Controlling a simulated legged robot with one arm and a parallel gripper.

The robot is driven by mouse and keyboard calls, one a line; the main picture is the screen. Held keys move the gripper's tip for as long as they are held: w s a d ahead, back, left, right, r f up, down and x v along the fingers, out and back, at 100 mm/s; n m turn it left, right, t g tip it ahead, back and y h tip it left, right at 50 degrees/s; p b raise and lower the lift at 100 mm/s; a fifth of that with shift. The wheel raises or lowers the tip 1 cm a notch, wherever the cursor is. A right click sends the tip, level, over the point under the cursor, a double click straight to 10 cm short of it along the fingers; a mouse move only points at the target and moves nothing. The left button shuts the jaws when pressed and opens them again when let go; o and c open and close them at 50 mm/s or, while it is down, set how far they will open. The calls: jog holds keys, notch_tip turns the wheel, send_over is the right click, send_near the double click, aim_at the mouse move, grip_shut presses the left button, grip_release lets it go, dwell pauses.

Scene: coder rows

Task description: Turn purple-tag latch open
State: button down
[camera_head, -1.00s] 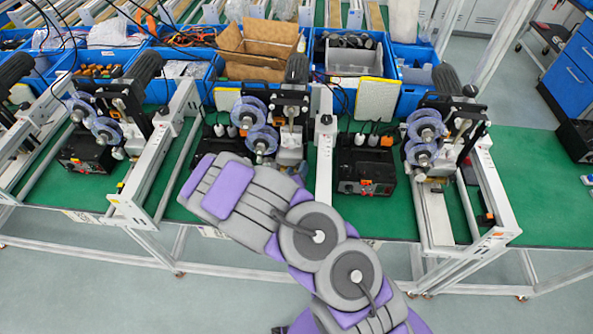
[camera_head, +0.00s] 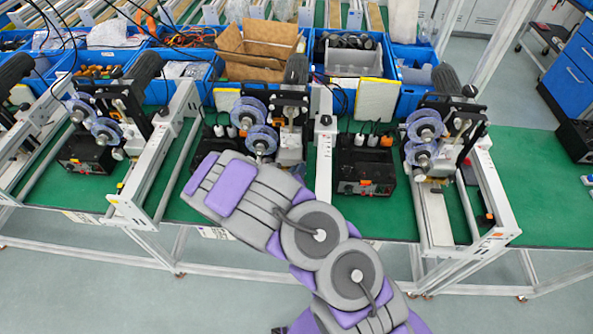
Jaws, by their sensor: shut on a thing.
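I can make out no purple tag or latch in this view; the only purple that shows is on my own arm. My arm comes up from the bottom right and reaches left to the front of the middle coder unit (camera_head: 290,105). Its far end covers the lower part of that unit and the bench in front of it. My gripper's fingers do not show, so what they hold is hidden. The middle unit has two clear bluish reels (camera_head: 262,139), a dark motor and a metal block. Similar coder units stand at the left (camera_head: 107,130) and right (camera_head: 421,158).
White rail frames (camera_head: 323,155) divide the green bench (camera_head: 395,218) between the units. A black control box (camera_head: 365,170) sits right of my arm. Blue bins (camera_head: 412,88) and an open cardboard box (camera_head: 262,72) line the back.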

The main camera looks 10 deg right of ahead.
jog(key=shift+a, duration=0.1)
jog(key=n+h, duration=0.1)
jog(key=n, duration=0.2)
jog(key=shift+a+f+h, duration=0.15)
jog(key=shift+f+h, duration=0.2)
jog(key=shift+h, duration=0.05)
jog(key=n+h+b, duration=0.1)
jog(key=n, duration=0.2)
jog(key=shift+f+t+b, duration=0.15)
jog(key=shift+t+b, duration=0.25)
jog(key=n+b, duration=0.1)
jog(key=n+h, duration=0.1)
jog(key=n, duration=0.1)
jog(key=shift+w+a+f+t+b, duration=0.1)
jog(key=shift+f+t+b, duration=0.1)
jog(key=shift+t+b, duration=0.2)
jog(key=shift+n+t+h+b, duration=0.5)
jog(key=shift+n+b, duration=0.55)
jog(key=shift+n, duration=0.85)
jog(key=c, duration=0.9)
grip_release()
